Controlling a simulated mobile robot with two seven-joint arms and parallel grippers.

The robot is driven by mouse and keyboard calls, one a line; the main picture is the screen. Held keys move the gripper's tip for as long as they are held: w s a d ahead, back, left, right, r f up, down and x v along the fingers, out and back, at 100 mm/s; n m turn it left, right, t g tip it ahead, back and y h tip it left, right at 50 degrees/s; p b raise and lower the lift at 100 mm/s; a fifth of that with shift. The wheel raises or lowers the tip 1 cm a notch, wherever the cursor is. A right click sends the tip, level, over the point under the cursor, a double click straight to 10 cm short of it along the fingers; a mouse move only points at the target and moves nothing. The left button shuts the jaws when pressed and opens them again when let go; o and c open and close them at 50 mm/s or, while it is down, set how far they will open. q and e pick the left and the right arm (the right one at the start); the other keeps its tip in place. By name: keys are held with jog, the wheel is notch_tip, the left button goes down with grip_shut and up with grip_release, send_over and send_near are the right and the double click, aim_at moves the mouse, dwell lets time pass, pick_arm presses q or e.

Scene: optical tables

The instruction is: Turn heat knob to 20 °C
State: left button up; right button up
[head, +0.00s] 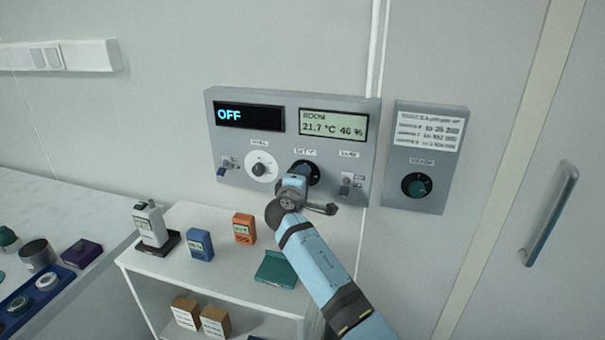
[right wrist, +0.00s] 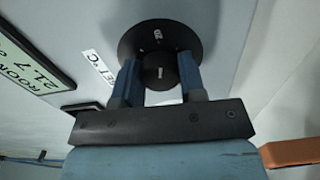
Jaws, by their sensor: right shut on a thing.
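The black heat knob (head: 314,171) sits under a "SET °C" label on the grey wall panel (head: 228,150), mostly hidden by my gripper in the head view. In the right wrist view the knob's round dial (right wrist: 160,36) is seen up close, with a small white marking near its top that I cannot read surely. My right gripper (right wrist: 159,80) has its two blue fingers on either side of the knob's raised middle, shut on it. The panel's left display (head: 248,117) reads "OFF". The right display (head: 333,125) reads room 21.7 °C and 46 %. My left gripper is not in view.
A white dial (head: 261,168) and a toggle switch (head: 347,184) flank the knob closely. A second panel (head: 427,155) with a dark dial hangs to the right. Below stands a white shelf (head: 190,290) with small boxes. A door handle (head: 550,213) is at far right.

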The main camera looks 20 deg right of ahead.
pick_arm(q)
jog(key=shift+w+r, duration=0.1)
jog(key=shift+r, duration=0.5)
pick_arm(e)
jog(key=shift+r+n, duration=0.2)
jog(key=shift+n, duration=0.2)
jog(key=o, duration=0.9)
jog(key=shift+f, duration=0.1)
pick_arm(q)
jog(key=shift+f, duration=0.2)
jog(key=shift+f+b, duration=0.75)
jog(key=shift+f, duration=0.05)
pick_arm(e)
jog(key=v, duration=1.3)
jog(key=shift+s+a, duration=0.25)
jog(key=shift+s, duration=0.05)
